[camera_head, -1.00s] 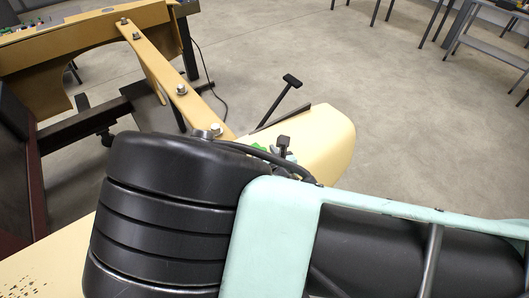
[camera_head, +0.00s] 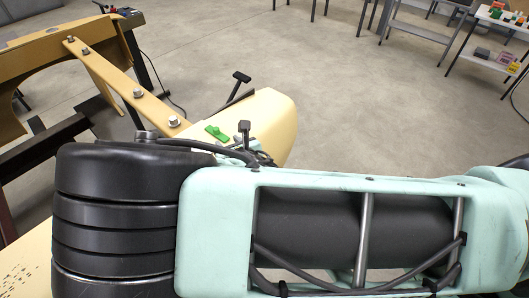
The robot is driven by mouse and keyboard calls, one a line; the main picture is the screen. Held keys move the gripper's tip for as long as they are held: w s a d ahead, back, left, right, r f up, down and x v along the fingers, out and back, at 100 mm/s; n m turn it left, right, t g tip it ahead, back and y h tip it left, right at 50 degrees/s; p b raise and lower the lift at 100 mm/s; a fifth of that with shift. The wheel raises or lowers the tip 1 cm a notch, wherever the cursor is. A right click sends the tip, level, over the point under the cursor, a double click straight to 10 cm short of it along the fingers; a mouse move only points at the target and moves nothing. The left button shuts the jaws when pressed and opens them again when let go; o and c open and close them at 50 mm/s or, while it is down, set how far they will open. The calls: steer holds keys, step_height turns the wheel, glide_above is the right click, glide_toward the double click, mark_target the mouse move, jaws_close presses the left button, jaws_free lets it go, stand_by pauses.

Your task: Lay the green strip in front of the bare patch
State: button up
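A small green piece (camera_head: 216,133) lies on a pale yellow panel (camera_head: 272,112), just beyond my arm. It is short and has a raised bump; I cannot tell whether it is the green strip. I cannot make out a bare patch. My teal and black arm crosses the lower part of the view and hides the near part of the panel. My gripper is not in view, so I cannot see what it holds.
A yellow shell with an arched cutout (camera_head: 45,75) and a bolted yellow bar (camera_head: 120,82) stands at left. A black T-shaped lever (camera_head: 242,77) rises behind the panel. Shelves (camera_head: 485,60) with small coloured pieces stand at far right. The grey floor between is clear.

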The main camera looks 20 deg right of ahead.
steer(key=s+d+r+m+g+h, duration=0.25)
steer(key=s+m+g, duration=0.8)
steer(key=m, duration=0.75)
steer(key=s+d+r+m+g, duration=0.1)
steer(key=s+d+r+m, duration=0.2)
steer(key=s+r+m, duration=0.3)
steer(key=s+d+r+m+g, duration=0.1)
steer(key=s+d+r+m, duration=0.2)
steer(key=s+r, duration=0.9)
steer(key=m, duration=0.3)
steer(key=shift+d+r+g, duration=0.25)
steer(key=shift+r+g, duration=0.1)
steer(key=shift+r, duration=0.05)
step_height(320, 180, down, 19)
steer(key=b, duration=1.9)
steer(key=shift+f, duration=0.15)
